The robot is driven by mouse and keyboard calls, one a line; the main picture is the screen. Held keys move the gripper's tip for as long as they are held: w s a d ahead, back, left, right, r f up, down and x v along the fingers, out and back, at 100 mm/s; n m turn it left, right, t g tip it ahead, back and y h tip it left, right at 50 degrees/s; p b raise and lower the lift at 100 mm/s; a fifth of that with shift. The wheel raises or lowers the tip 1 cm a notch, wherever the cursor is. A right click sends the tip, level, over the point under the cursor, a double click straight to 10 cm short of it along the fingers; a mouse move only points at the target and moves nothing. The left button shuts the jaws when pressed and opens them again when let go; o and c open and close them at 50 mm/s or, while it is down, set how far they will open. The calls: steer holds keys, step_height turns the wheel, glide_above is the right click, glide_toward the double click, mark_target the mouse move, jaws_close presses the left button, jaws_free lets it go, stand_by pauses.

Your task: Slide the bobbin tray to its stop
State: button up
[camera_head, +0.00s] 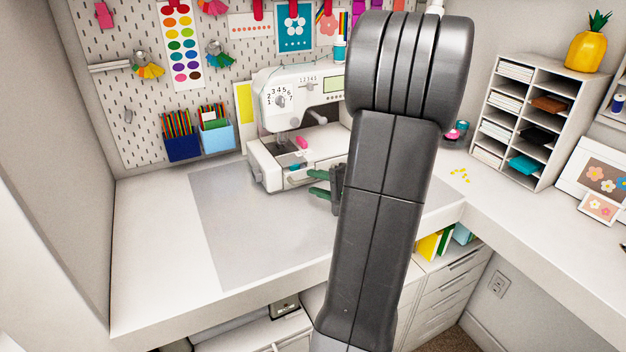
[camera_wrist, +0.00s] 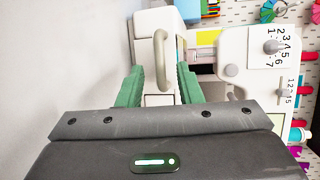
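The white sewing machine (camera_head: 290,100) stands on the mat at the back of the desk. At its base is a pale front piece (camera_head: 266,176) that looks like the bobbin tray; how far it sits in or out is unclear. In the wrist view, the tray's pale front (camera_wrist: 145,22) bears a beige loop handle (camera_wrist: 161,62). My gripper (camera_wrist: 160,85) has green fingers, spread apart with the handle between them and a visible gap on each side. In the head view my gripper (camera_head: 318,184) is in front of the machine, partly hidden behind my arm.
A grey mat (camera_head: 235,225) covers the clear desk left of my arm. Blue pencil holders (camera_head: 183,148) hang on the pegboard at the left. A white shelf unit (camera_head: 530,120) stands at the right. A pink item (camera_head: 301,142) lies at the machine.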

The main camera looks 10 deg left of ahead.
steer(key=shift+w+a+f, duration=0.1)
steer(key=shift+w+a, duration=0.15)
steer(key=shift+a, duration=0.4)
steer(key=shift+c, duration=0.2)
jaws_close()
steer(key=shift+s+d+b, duration=0.5)
steer(key=shift+s+d, duration=0.05)
steer(key=shift+s, duration=0.25)
steer(key=shift+s+d+b, duration=0.45)
steer(key=shift+s+d, duration=0.05)
steer(key=shift+s, duration=0.25)
steer(key=shift+o, duration=0.2)
jaws_free()
